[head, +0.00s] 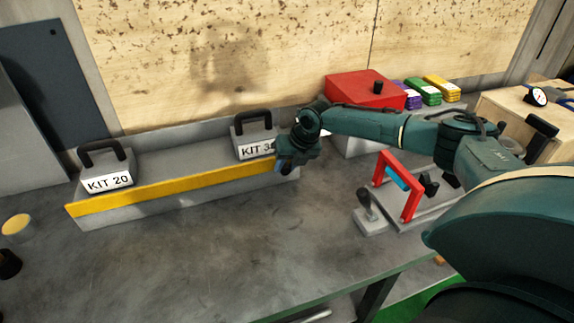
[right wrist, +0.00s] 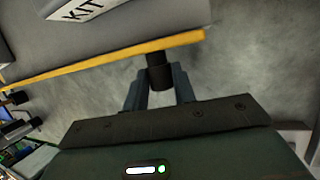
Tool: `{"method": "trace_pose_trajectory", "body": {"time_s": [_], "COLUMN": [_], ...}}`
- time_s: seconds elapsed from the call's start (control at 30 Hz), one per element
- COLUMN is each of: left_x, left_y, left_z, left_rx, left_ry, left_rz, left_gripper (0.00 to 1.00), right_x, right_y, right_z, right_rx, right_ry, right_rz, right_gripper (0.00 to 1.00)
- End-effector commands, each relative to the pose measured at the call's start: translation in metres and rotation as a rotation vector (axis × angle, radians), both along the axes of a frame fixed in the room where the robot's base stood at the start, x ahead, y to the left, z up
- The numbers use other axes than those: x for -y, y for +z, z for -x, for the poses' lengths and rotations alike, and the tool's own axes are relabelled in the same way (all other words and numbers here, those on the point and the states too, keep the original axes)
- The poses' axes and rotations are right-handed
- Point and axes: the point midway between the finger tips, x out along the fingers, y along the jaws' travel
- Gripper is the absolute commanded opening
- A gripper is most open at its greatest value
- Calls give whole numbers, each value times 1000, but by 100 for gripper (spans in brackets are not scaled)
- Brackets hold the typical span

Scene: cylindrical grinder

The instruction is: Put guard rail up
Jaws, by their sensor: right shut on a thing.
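The guard rail (head: 170,187) is a long yellow bar along the front edge of a grey tray (head: 125,212). In the right wrist view the rail (right wrist: 105,60) crosses the upper part as a yellow edge. A dark cylindrical knob (right wrist: 158,72) sits at the rail near its right end. My right gripper (head: 281,166) is at that end, with its fingers (right wrist: 160,88) shut around the knob. The arm hides the knob in the head view. My left gripper is not in view.
Two grey cases with black handles stand in the tray, KIT 20 (head: 106,167) at left and a second kit (head: 255,135) near my right gripper. A red box (head: 360,88) stands behind my arm, a red frame (head: 412,200) to the right. The front bench is mostly clear.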

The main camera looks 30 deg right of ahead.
Motion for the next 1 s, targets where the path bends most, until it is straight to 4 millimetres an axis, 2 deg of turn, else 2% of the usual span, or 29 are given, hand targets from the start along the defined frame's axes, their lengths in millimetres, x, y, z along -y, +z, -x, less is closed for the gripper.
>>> {"method": "trace_pose_trajectory", "body": {"time_s": [0.27, 0.3, 0.53, 0.83, 1.0], "left_x": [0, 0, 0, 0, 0], "left_y": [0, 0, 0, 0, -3], "left_z": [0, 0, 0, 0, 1], "left_rx": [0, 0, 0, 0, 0], "left_ry": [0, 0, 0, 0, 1], "left_rz": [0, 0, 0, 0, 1], "left_gripper": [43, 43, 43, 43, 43], "right_x": [2, 2, 1, 1, 6], "right_y": [2, 2, 1, 3, 23], "right_z": [-1, -1, -1, 0, 8], "right_rx": [4, 5, 3, 2, 4], "right_ry": [-7, -6, -3, -1, -3], "right_rz": [1, 0, 1, 0, 0], "right_gripper": [4, 29, 48, 48, 48]}}
